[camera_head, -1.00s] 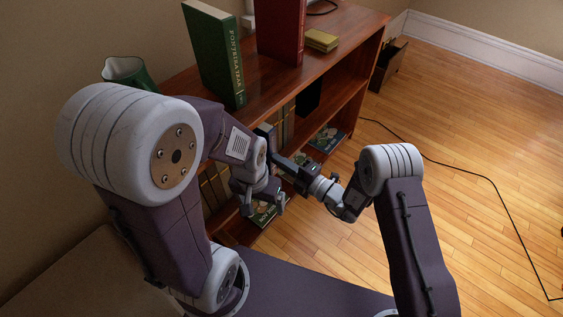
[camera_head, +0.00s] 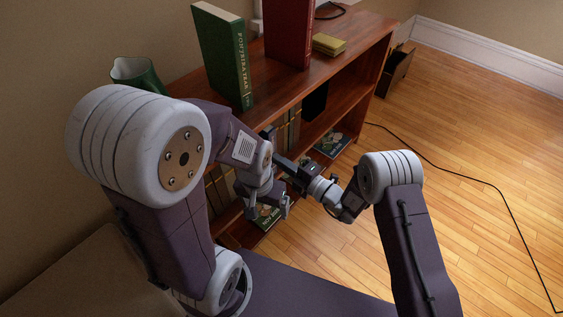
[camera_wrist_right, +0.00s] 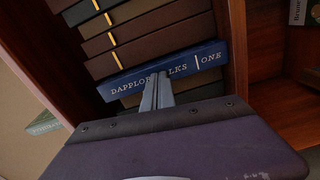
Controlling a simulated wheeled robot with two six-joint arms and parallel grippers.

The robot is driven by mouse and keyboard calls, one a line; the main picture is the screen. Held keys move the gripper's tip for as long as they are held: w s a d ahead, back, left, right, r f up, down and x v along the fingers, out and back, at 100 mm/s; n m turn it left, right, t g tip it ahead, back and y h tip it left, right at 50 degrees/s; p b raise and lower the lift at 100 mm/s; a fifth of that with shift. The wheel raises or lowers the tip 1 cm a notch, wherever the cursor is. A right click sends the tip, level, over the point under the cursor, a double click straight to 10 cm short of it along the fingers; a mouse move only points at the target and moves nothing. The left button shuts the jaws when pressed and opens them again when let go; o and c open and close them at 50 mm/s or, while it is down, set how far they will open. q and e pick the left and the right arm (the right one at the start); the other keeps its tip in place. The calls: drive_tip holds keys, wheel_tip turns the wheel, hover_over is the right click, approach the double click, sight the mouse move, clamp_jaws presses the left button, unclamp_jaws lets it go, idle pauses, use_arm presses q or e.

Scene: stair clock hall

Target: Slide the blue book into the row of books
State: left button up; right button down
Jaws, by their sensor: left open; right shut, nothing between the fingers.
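In the head view the right gripper (camera_head: 277,157) reaches to the shelf front. My left gripper (camera_head: 268,208) is open and empty, below and left of it, before the lower shelf. Brown books (camera_head: 288,128) show behind.
On the bookcase top (camera_head: 277,90) stand a green book (camera_head: 222,58), a red book (camera_head: 289,35) and a small yellow stack (camera_head: 328,44). A green vase (camera_head: 136,72) is behind my left arm. A cable (camera_head: 470,182) crosses the open floor at right.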

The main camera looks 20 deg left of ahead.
drive_tip(key=shift+b+x, duration=0.35)
drive_tip(key=shift+x, duration=1.1)
drive_tip(key=shift+d, duration=0.1)
drive_tip(key=p+v, duration=0.5)
drive_tip(key=v, duration=0.7)
drive_tip(key=shift+s+d, duration=0.1)
drive_tip(key=shift+d, duration=0.05)
idle(0.4)
